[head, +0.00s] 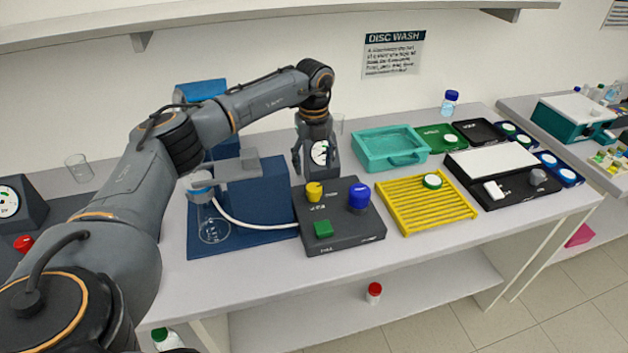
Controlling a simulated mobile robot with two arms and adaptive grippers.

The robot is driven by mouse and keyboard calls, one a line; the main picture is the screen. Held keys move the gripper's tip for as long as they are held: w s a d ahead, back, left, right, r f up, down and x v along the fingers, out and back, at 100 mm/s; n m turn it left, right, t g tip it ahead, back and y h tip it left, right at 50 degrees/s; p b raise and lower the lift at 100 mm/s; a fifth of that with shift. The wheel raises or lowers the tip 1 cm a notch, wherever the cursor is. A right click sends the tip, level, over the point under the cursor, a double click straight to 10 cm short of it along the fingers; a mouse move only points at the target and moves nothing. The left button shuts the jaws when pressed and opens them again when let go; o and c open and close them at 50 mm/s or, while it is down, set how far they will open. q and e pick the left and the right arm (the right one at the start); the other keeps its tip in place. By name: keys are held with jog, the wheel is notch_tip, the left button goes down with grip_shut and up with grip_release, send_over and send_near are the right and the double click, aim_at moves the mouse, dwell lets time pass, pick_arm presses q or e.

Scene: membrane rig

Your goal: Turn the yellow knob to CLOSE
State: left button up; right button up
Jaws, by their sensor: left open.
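The yellow knob (314,191) sits on the back left of a dark control box (338,239). A round white gauge (320,152) shows right beside the gripper. My right gripper is not in view.
A white hose (250,225) runs from the box to a filter stand on a blue mat (262,198), with a glass flask (213,230) there. A yellow rack (430,221) and teal tray (372,150) stand to the right. A shelf (250,13) hangs above.

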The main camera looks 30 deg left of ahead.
aim_at(314, 187)
pick_arm(q)
notch_tip(314, 187, down, 8)
jog(key=shift+r+p, duration=0.15)
jog(key=shift+p, duration=0.75)
jog(key=c, duration=1.1)
